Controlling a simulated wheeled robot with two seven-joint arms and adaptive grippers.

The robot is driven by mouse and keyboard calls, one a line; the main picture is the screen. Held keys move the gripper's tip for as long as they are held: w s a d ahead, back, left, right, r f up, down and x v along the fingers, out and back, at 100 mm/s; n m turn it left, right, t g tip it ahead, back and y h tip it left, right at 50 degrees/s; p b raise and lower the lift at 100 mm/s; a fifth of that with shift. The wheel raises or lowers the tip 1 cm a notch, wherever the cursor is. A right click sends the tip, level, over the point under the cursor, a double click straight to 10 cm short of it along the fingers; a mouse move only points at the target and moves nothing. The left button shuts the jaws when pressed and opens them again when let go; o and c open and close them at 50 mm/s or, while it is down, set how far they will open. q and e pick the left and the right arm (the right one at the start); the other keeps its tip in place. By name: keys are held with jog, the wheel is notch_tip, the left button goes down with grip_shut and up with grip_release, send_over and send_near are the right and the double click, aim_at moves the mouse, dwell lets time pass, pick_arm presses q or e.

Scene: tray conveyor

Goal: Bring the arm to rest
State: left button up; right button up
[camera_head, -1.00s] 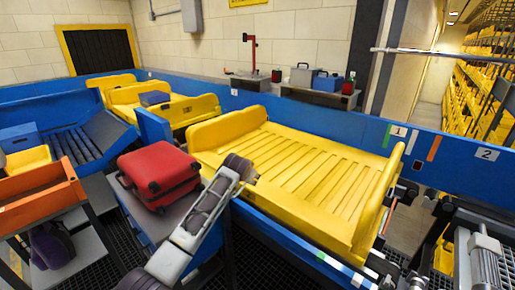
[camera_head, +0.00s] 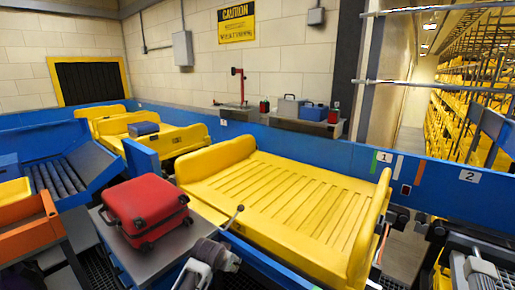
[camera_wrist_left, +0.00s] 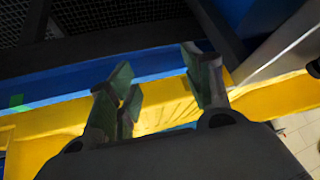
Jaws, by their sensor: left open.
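My left gripper (camera_head: 226,257) is low in the head view, at the near side of the yellow tray and right of the red suitcase. It is small and partly blurred there. In the left wrist view its two greenish fingers (camera_wrist_left: 162,88) stand apart with nothing between them. The yellow tray (camera_head: 285,195) lies empty on the blue conveyor. Its yellow edge also shows behind the fingers in the left wrist view (camera_wrist_left: 60,125).
The red suitcase (camera_head: 147,206) lies on a grey stand beside the conveyor. An orange bin (camera_head: 30,228) is at the left. More yellow trays (camera_head: 170,138) stand behind, one with a blue-grey case (camera_head: 143,129). A blue barrier (camera_head: 335,150) runs along the back.

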pick_arm(q)
jog(key=s+a+f+n+g, duration=0.1)
jog(key=s+a, duration=0.3)
jog(key=s, duration=0.7)
jog(key=s+a+f+n+g+y, duration=0.1)
jog(key=s+a, duration=0.3)
jog(key=s, duration=0.6)
jog(key=s+a+f+n+g, duration=0.15)
jog(key=s+a, duration=0.25)
jog(key=s, duration=0.7)
notch_tip(320, 180, down, 33)
jog(key=s+m+g, duration=0.1)
jog(key=s, duration=0.1)
jog(key=s+a+f, duration=0.3)
jog(key=s+f, duration=0.7)
jog(key=s, duration=0.1)
jog(key=s+a+f+g, duration=0.1)
jog(key=s+a+f, duration=0.2)
jog(key=s+f, duration=0.7)
jog(key=shift+s+a+y, duration=0.4)
jog(key=shift+s, duration=0.05)
jog(key=shift+m, duration=0.25)
dwell(0.4)
